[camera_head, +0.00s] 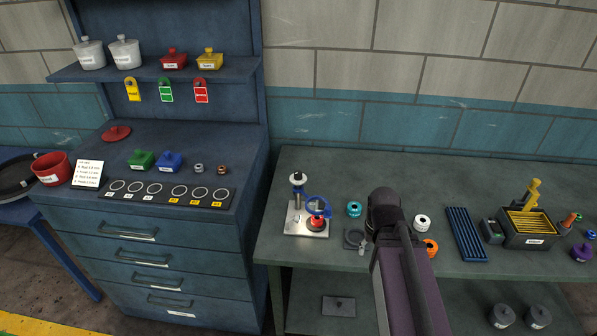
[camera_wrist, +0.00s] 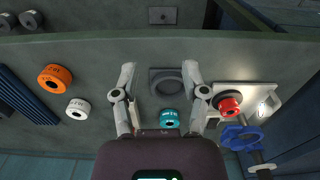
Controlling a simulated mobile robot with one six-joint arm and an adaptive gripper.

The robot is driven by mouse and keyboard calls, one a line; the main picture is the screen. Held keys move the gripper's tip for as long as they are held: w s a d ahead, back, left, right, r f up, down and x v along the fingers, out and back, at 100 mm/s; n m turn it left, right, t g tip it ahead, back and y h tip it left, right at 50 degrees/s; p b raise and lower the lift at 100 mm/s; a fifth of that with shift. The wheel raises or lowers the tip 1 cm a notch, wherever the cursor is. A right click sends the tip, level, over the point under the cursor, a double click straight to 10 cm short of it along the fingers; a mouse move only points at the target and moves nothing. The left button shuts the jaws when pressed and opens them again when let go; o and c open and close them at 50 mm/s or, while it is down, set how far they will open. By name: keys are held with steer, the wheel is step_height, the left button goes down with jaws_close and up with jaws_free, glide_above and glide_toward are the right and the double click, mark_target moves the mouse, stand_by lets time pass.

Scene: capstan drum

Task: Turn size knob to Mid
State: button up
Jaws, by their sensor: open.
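No knob marked size or Mid can be read in either view, so I cannot tell which part is the size knob. A small fixture (camera_head: 304,222) with a metal plate, red cap, blue ring and white-topped post stands on the bench's left; it shows at the right in the wrist view (camera_wrist: 262,98). My gripper (camera_wrist: 158,76) is open and empty, pointing down over the bench. A dark grey ring-shaped piece (camera_wrist: 172,83) lies below, between the fingers in the picture, with a teal labelled ring (camera_wrist: 168,118) beside it. My arm hides most of the gripper in the head view.
White (camera_head: 422,222) and orange (camera_head: 430,247) rings lie right of my arm on the green bench (camera_head: 300,165). Farther right are a blue slatted rack (camera_head: 465,233) and a dark box with yellow slats (camera_head: 528,229). A blue drawer cabinet (camera_head: 150,250) stands left.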

steer(key=shift+o, duration=0.6)
steer(key=shift+d, duration=0.25)
steer(key=shift+o, duration=0.7)
steer(key=shift+w, duration=0.15)
step_height(320, 180, up, 19)
steer(key=m+p, duration=1)
steer(key=p, duration=0.9)
glide_above(298, 172)
step_height(298, 172, down, 14)
steer(key=b, duration=1.3)
steer(key=shift+r+b, duration=0.15)
steer(key=shift+b, duration=0.2)
